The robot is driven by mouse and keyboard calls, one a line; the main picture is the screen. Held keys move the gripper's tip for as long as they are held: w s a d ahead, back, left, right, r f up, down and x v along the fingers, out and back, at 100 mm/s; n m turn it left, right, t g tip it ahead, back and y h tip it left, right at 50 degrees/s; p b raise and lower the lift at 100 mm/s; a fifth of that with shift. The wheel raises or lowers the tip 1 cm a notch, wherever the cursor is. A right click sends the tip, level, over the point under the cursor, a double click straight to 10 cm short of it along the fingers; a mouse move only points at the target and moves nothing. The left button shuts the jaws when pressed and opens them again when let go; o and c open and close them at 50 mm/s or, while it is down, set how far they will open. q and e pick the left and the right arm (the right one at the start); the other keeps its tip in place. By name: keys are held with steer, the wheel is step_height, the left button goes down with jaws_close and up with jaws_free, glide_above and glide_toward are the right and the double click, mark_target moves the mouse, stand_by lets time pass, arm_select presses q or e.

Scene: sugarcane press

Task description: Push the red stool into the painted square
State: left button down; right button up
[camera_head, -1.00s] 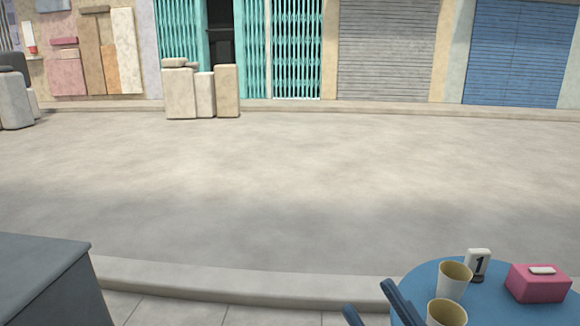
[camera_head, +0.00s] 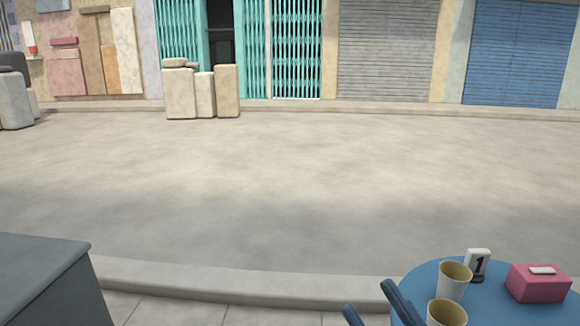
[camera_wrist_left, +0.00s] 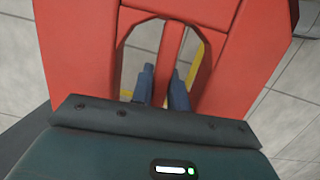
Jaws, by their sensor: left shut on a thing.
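The red stool (camera_wrist_left: 80,50) fills much of the left wrist view, close to the camera. It has an oval opening with a narrow red bar across it. My left gripper (camera_wrist_left: 164,72) reaches into this opening, its fingers on either side of the bar and shut on the stool. Yellow painted lines (camera_wrist_left: 197,68) of the square show on the floor through the opening; the rest of the square is hidden. The stool is not visible in the head view. My right gripper (camera_head: 368,297) is at the bottom of the head view, fingers apart and empty.
A round blue table (camera_head: 487,312) at bottom right holds two cups (camera_head: 453,283), a number stand (camera_head: 478,265) and a pink box (camera_head: 538,284). A grey counter (camera_head: 45,265) stands at bottom left. Tiled pavement lies between them; the kerb (camera_head: 240,281) and empty street are beyond.

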arm_select(q)
steer(key=shift+w+d+f+b, duration=0.1)
steer(key=shift+w+d+b, duration=0.25)
steer(key=shift+w, duration=0.55)
steer(key=shift+w+d+b, duration=0.35)
steer(key=shift+w, duration=0.6)
steer(key=shift+w+d+f+b, duration=0.1)
steer(key=shift+w+d+b, duration=0.25)
steer(key=shift+w, duration=0.55)
steer(key=c, duration=1.4)
jaws_free()
steer(key=shift+s, duration=0.1)
